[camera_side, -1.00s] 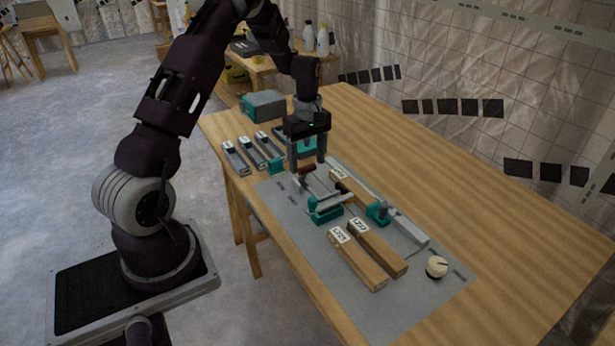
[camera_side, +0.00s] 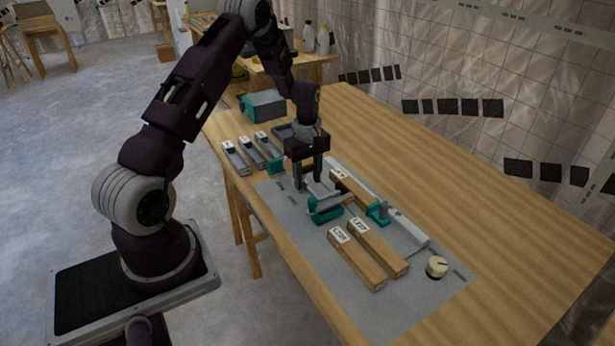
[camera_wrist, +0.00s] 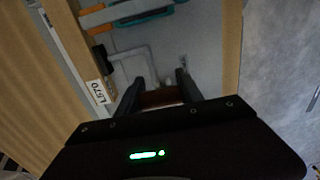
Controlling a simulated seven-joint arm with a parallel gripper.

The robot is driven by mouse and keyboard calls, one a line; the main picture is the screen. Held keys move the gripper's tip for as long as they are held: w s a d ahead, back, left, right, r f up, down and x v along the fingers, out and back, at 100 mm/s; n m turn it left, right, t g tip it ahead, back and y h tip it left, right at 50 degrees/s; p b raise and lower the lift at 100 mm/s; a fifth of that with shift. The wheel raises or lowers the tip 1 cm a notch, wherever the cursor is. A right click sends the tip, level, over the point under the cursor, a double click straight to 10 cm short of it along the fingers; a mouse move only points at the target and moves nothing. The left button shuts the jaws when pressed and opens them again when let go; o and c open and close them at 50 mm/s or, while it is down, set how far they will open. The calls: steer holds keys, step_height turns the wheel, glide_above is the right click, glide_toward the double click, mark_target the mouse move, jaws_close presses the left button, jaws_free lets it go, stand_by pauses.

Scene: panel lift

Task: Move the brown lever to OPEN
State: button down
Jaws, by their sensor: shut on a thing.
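The brown lever (camera_wrist: 160,98) shows in the wrist view as a brown piece between my fingers, by a pale bent bracket. My gripper (camera_wrist: 161,80) is shut on it there. In the side view my gripper (camera_side: 308,183) points down at the far end of the grey panel (camera_side: 300,216), beside the teal clamp. In that view the fingers hide most of the lever. I cannot read an OPEN mark in either view.
A teal clamp (camera_side: 325,209) and a teal block (camera_side: 377,213) stand near the gripper. Labelled wooden bars (camera_side: 355,260) and a cream knob (camera_side: 437,267) are on the panel. Grey labelled bars (camera_side: 235,158) lie to the left. The right of the table is clear.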

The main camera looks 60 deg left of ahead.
steer(key=shift+a, duration=0.1)
steer(key=h, duration=0.1)
steer(key=a+r+h, duration=0.1)
steer(key=shift+a+h, duration=0.1)
steer(key=shift+h, duration=0.2)
steer(key=a+h, duration=0.1)
steer(key=h, duration=0.1)
steer(key=shift+a+r+h, duration=0.15)
steer(key=shift+a+h, duration=0.05)
steer(key=shift+h, duration=0.2)
steer(key=shift+a+r+h, duration=0.1)
steer(key=shift+a+h, duration=0.5)
steer(key=shift+h, duration=0.5)
steer(key=shift+a+h, duration=0.6)
steer(key=shift+h, duration=0.5)
steer(key=c, duration=0.8)
jaws_free()
steer(key=shift+o, duration=0.2)
